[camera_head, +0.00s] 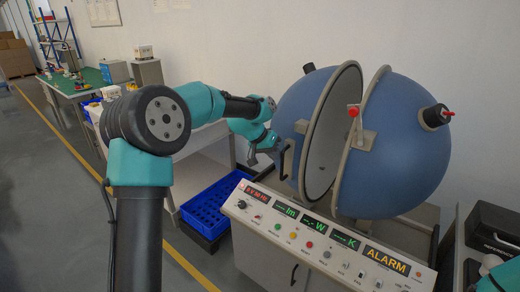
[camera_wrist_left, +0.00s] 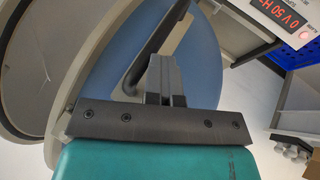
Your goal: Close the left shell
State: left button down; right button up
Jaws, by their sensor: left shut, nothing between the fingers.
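The left shell (camera_head: 292,112) is a blue half-sphere with a grey rim, standing apart from the right shell (camera_head: 400,150). A gap between them shows the pale inside. A dark handle (camera_head: 288,160) is on the left shell's front. My left gripper (camera_head: 279,150) is shut and empty, close to this handle. In the left wrist view the shut fingers (camera_wrist_left: 166,80) are close beside the dark handle bar (camera_wrist_left: 158,45), over the blue shell surface (camera_wrist_left: 120,60). I cannot tell whether they touch it. My right gripper is not in view.
A control panel (camera_head: 325,245) with lit displays, buttons and an ALARM sign runs below the shells. A red-knobbed latch (camera_head: 354,112) sits on the right shell's rim. A blue crate (camera_head: 208,208) is on the left, and a black case (camera_head: 495,232) on the right.

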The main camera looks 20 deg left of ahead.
pick_arm(q)
jog(key=s+d, duration=0.1)
jog(key=d, duration=0.5)
jog(key=shift+s, duration=0.2)
jog(key=shift+d+f, duration=0.1)
jog(key=s+a+r, duration=0.3)
jog(key=a+r, duration=0.5)
jog(key=a, duration=0.1)
jog(key=shift+s+a, duration=0.15)
jog(key=shift+a, duration=0.05)
dwell(0.3)
